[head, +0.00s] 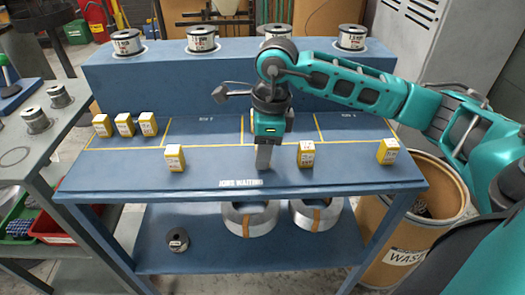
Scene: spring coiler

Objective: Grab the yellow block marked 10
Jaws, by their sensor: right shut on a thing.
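Several yellow blocks with white labels stand on the blue bench (215,179). A group of three is at the left: one block (102,125), a second (124,124) and a third (148,124). Nearer the front edge are a block (175,158) left of my right gripper, one (306,154) just right of it, and one (388,151) at the far right. The label numbers are too small to read. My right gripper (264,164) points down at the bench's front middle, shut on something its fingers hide. My left gripper is not in view.
Wire spools, such as one (202,39), stand on the raised back ledge. A waste barrel (392,262) is right of the bench. A grey side table (22,165) with spools is at left. Wire coils (250,219) lie on the lower shelf. Bench space between blocks is free.

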